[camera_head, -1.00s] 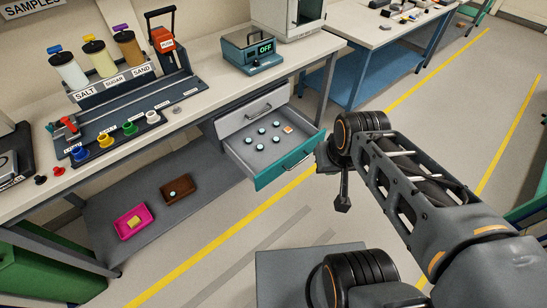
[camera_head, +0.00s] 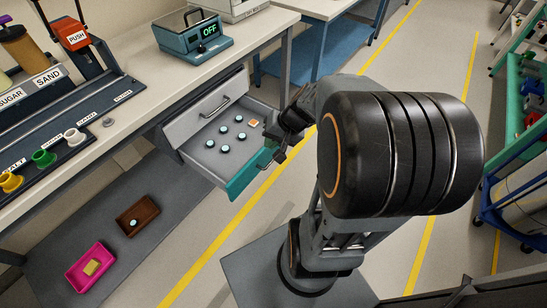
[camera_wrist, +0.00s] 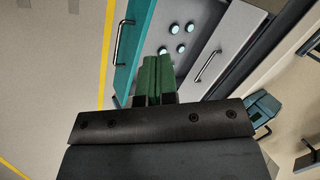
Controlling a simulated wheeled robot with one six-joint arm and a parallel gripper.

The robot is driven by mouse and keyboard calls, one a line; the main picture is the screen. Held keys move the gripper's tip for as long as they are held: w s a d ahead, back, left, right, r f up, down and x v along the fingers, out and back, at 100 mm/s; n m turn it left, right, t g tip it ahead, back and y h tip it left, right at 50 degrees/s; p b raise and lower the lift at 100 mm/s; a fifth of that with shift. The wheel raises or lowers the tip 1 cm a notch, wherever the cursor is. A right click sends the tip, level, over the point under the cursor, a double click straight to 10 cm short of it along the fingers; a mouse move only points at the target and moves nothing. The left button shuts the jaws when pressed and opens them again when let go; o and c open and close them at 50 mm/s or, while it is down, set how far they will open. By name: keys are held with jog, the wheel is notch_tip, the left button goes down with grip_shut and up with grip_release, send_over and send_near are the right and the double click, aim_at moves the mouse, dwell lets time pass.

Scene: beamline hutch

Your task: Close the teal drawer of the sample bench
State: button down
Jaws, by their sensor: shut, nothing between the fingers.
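The teal drawer (camera_head: 243,178) of the sample bench is pulled out, with several round pale-topped pieces and one orange square piece in its grey tray. In the wrist view its teal front (camera_wrist: 129,48) and bar handle stand to the left of my fingers. My gripper (camera_head: 278,155) is at the right end of the teal front in the head view, partly hidden by my arm. In the wrist view the gripper's green fingers (camera_wrist: 154,75) are together with nothing between them, over or close to the drawer. I cannot tell whether they touch it.
A closed grey drawer (camera_head: 205,115) with a handle is above the open one. The bench top (camera_head: 150,80) carries a teal device reading OFF (camera_head: 193,38). A pink tray (camera_head: 91,267) and a brown tray (camera_head: 138,215) lie on the lower shelf.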

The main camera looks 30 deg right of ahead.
jog(key=w+d+f+m+t+b, duration=0.35)
jog(key=d+f+m+b, duration=0.35)
jog(key=d+f, duration=0.65)
jog(key=shift+t+h, duration=0.3)
jog(key=shift+t, duration=0.15)
jog(key=x, duration=0.4)
jog(key=a+b+x, duration=0.1)
jog(key=x, duration=0.3)
jog(key=b+x, duration=0.1)
jog(key=x, duration=0.3)
jog(key=shift+s+a, duration=0.1)
jog(key=shift+a, duration=0.1)
jog(key=shift+w+a, duration=0.25)
jog(key=shift+w, duration=0.4)
jog(key=shift+w, duration=0.15)
